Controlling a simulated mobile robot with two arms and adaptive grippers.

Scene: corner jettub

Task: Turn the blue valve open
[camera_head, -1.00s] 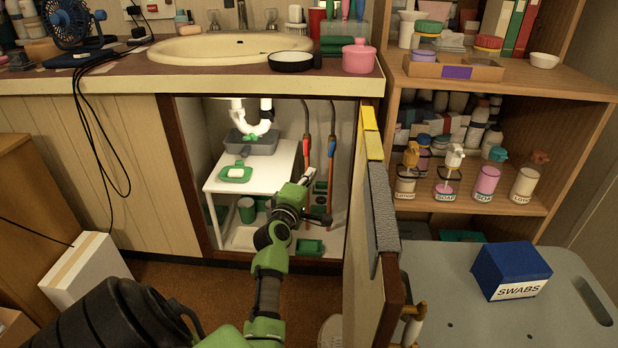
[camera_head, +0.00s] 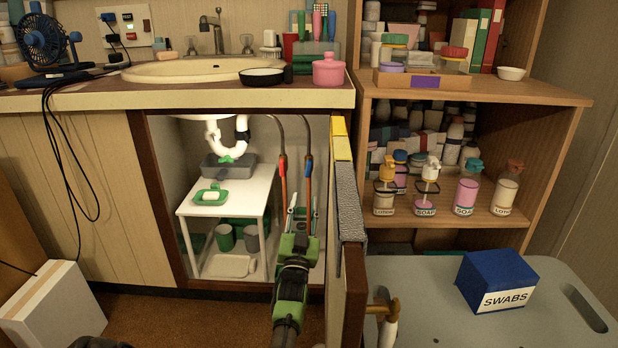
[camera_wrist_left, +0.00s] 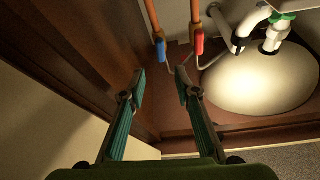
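The blue valve (camera_wrist_left: 161,50) is a small blue handle on a copper pipe in the left wrist view. In the head view it shows as a small blue piece (camera_head: 308,164) on the right-hand pipe inside the open sink cabinet. A red valve (camera_wrist_left: 199,43) sits beside it on the other pipe; it also shows in the head view (camera_head: 283,166). My left gripper (camera_wrist_left: 160,86) is open and empty, its fingers apart and pointing toward the valves without visible contact. In the head view the left gripper (camera_head: 301,213) is inside the cabinet, below the valves. My right gripper is not in view.
The open cabinet door (camera_head: 347,220) stands close on the right of my left arm. A white table (camera_head: 228,190) with a green soap dish (camera_head: 211,196) stands left of the pipes. A grey cart top (camera_head: 450,310) with a blue swabs box (camera_head: 497,281) is at the right.

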